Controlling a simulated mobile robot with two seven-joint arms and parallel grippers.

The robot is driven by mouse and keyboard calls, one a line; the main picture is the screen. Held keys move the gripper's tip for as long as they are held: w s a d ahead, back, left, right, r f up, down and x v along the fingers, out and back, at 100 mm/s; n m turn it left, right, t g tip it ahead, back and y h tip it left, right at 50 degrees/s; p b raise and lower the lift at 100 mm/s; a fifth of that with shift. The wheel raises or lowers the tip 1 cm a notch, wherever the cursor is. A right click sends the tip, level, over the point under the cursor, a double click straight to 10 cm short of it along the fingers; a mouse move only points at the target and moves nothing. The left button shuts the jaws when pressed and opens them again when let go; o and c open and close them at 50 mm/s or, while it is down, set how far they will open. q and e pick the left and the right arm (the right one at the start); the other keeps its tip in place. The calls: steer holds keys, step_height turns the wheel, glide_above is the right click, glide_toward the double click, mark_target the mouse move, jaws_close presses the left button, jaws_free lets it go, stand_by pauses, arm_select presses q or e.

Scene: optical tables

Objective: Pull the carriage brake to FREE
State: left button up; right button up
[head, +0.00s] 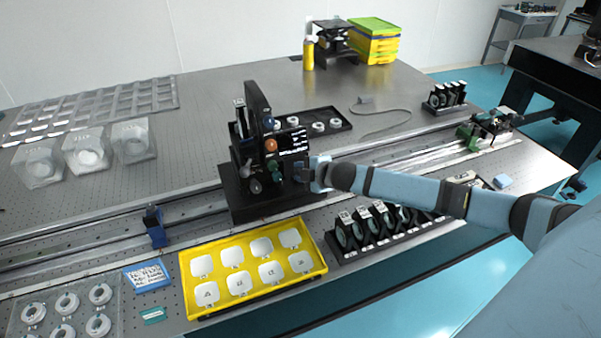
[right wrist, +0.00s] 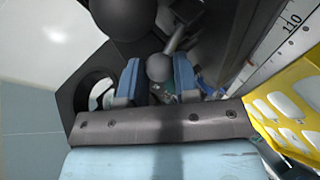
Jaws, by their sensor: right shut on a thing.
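The black carriage (head: 262,165) stands upright across the rail in the middle of the table. It carries several knobs and a small panel with white print. My right gripper (head: 306,174) is at the carriage's right side, reaching in from the right. In the right wrist view its two blue fingers (right wrist: 157,78) are shut on a grey ball-ended lever (right wrist: 160,66), which I take as the brake lever. The gripper hides this lever in the head view. I cannot read any brake marking. My left gripper is not in view.
A yellow tray (head: 187,270) of white pieces lies in front of the carriage. A black rack of round optics (head: 375,225) stands right of it, below my right arm. A blue rail clamp (head: 154,227) is on the rail (head: 190,210) to the left. A cable (head: 385,128) lies behind.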

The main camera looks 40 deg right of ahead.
steer(key=shift+s+a+f, duration=0.1)
steer(key=shift+s+f, duration=0.05)
steer(key=shift+f, duration=0.2)
steer(key=shift+s+t+b, duration=0.1)
steer(key=shift+t+b, duration=0.3)
steer(key=shift+b, duration=0.15)
steer(key=shift+r, duration=0.1)
steer(key=o, duration=0.9)
steer(key=v, duration=1.3)
steer(key=shift+s+r, duration=0.1)
steer(key=shift+s, duration=0.3)
